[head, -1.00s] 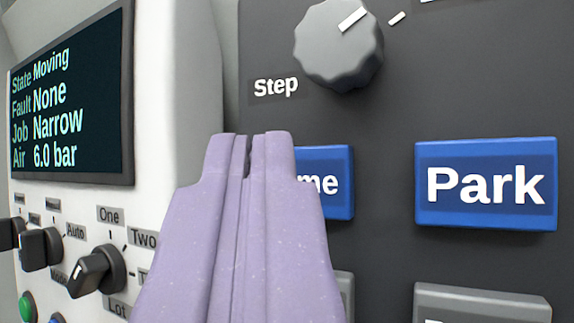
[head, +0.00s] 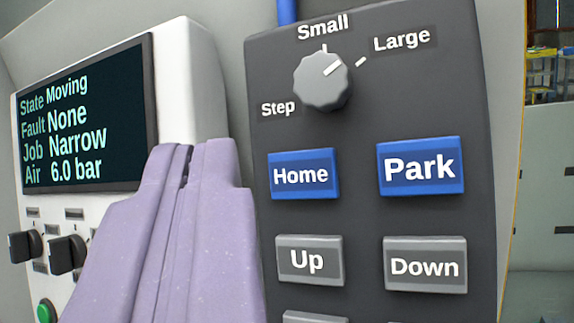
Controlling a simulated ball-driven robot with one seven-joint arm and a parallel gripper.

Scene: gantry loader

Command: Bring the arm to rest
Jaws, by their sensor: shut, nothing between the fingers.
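My gripper (head: 190,150) is lilac and shut, with nothing between its fingers. The blue Park button (head: 420,167) is to the right of Home, clear of my gripper. The display (head: 85,115) at the left reads State Moving, Fault None, Job Narrow, Air 6.0 bar.
The dark pendant (head: 375,205) carries a grey step knob (head: 322,82), its white mark toward Large. Grey Up (head: 310,260) and Down (head: 425,265) buttons sit below. Dark selector knobs (head: 67,254) and a green button (head: 45,312) are at lower left.

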